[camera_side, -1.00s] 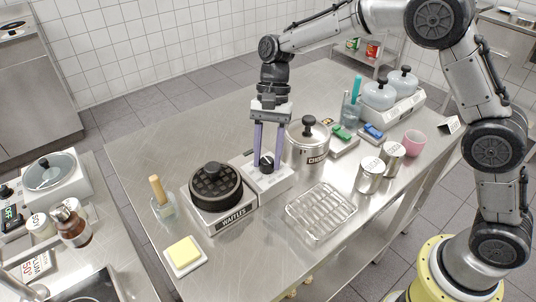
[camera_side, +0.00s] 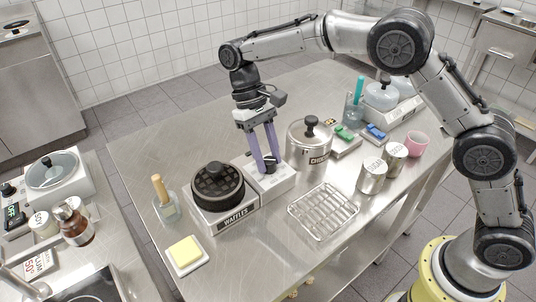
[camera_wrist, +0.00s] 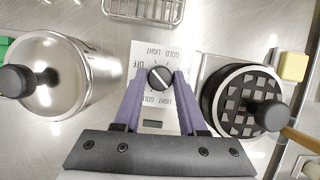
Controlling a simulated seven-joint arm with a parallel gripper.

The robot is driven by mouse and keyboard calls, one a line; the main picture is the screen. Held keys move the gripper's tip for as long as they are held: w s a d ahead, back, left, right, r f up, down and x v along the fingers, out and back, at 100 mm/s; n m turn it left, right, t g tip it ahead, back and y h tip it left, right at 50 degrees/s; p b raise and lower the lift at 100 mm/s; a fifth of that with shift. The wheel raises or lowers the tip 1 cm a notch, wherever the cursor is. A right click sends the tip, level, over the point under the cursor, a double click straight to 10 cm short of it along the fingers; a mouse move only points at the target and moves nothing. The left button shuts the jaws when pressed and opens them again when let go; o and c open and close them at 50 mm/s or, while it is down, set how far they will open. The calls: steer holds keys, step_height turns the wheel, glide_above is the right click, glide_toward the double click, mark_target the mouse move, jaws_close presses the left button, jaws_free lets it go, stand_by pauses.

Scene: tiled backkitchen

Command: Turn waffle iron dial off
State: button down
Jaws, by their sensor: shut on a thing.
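The waffle iron (camera_side: 217,185) is a round black grid plate with a knobbed handle on a metal base marked WAFFLES. Its white control box (camera_side: 278,184) stands to its right. The black dial (camera_wrist: 160,79) sits on the box's top, with OFF and LIGHT and GOLD labels printed around it. A pale line crosses the dial at a slant; I cannot tell which end is the pointer. My gripper (camera_side: 265,166) has purple fingers, leaning in the side view, shut on the dial from both sides. The fingers hide part of the labels.
A steel pot (camera_side: 309,143) marked CHI... stands close behind the control box. A wire rack (camera_side: 323,212) lies in front. Steel canisters (camera_side: 372,175) stand to the right.

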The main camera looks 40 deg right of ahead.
steer(key=shift+a+r+n+t+h, duration=0.15)
steer(key=shift+n+h, duration=0.2)
steer(key=shift+n, duration=0.6)
steer(key=shift+f+n+t+h, duration=0.15)
steer(key=shift+n+h, duration=0.2)
steer(key=shift+n, duration=0.6)
steer(key=shift+r, duration=0.1)
steer(key=shift+c, duration=2.3)
jaws_free()
steer(key=v, duration=0.7)
steer(key=shift+w+r, duration=0.1)
steer(key=shift+r, duration=0.05)
